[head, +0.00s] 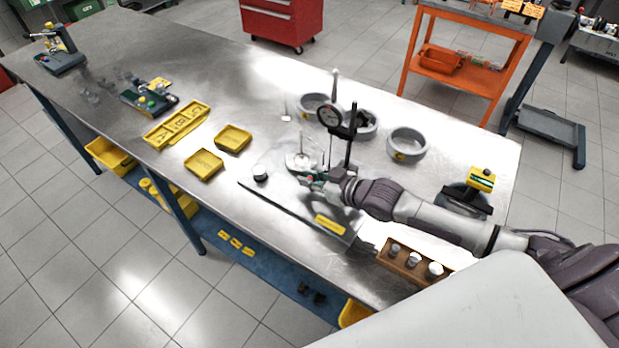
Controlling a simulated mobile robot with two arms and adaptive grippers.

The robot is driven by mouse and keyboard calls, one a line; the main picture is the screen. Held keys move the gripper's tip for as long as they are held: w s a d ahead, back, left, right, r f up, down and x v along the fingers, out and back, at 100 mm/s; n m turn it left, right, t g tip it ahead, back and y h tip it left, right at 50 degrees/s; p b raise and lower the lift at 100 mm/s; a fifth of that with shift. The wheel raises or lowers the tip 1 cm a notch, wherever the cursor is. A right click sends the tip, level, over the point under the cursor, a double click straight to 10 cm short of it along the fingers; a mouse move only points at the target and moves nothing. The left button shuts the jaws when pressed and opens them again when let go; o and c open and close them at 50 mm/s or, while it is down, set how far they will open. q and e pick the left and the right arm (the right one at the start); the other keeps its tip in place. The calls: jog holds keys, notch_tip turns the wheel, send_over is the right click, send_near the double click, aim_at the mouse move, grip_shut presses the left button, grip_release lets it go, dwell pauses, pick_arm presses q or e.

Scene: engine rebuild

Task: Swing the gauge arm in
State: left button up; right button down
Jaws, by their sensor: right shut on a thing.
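A thin rod hangs below the dial. A shiny round plate (300,160) lies to the left of the post's foot. My right gripper (308,178) reaches in from the right, low at the stand's foot, and is shut on a small part there. The fingers and the wrist hide most of that part, and its exact shape is too small to tell. My left gripper is not in view.
Grey rings (408,144) stand behind and right of the gauge. A wooden block with several pale cylinders (413,261) is at the front edge, and a yellow-green topped device (481,180) at the right. Yellow trays (204,163) lie left. The bench (225,85) is clear at the back.

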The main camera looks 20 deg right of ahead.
jog(key=c, duration=1.1)
grip_release()
jog(key=v, duration=1)
jog(key=shift+s+f, duration=0.1)
jog(key=shift+v, duration=0.95)
